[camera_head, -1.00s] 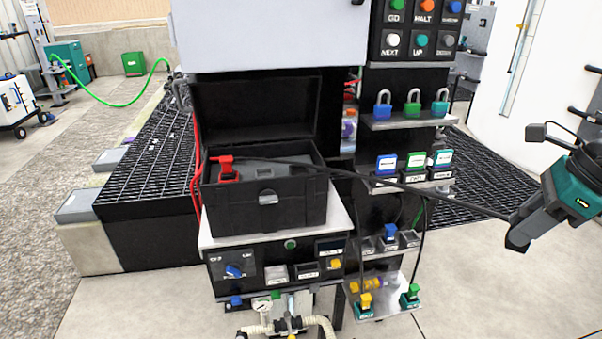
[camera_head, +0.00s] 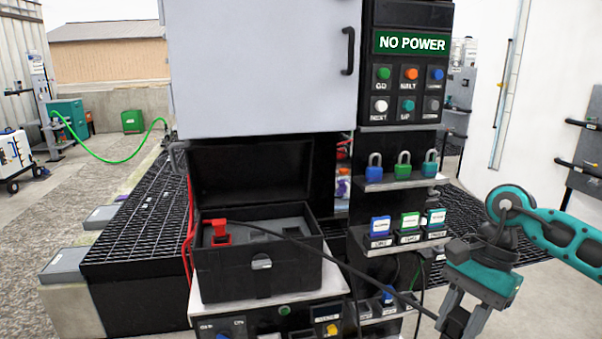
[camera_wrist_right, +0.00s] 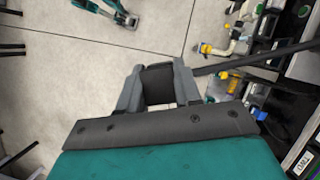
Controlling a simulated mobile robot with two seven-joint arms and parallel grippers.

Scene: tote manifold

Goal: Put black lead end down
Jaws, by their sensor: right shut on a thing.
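My right gripper (camera_head: 456,322) is low at the right in the head view, its fingers pointing down. In the right wrist view (camera_wrist_right: 158,90) it is shut on the black lead end (camera_wrist_right: 157,82), a dark block between the grey fingers. The black lead (camera_head: 352,272) runs from the gripper to the open black case (camera_head: 262,272). It also crosses the right of the wrist view (camera_wrist_right: 245,63). A red lead end (camera_head: 217,233) sits in the left of the case. My left gripper is not in the head view.
A panel with a NO POWER display (camera_head: 412,43) and buttons stands above a shelf of padlocks (camera_head: 403,163). Labelled blocks (camera_head: 409,225) sit on a lower shelf. The case lid (camera_head: 250,172) stands open. Bare floor shows below my right gripper.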

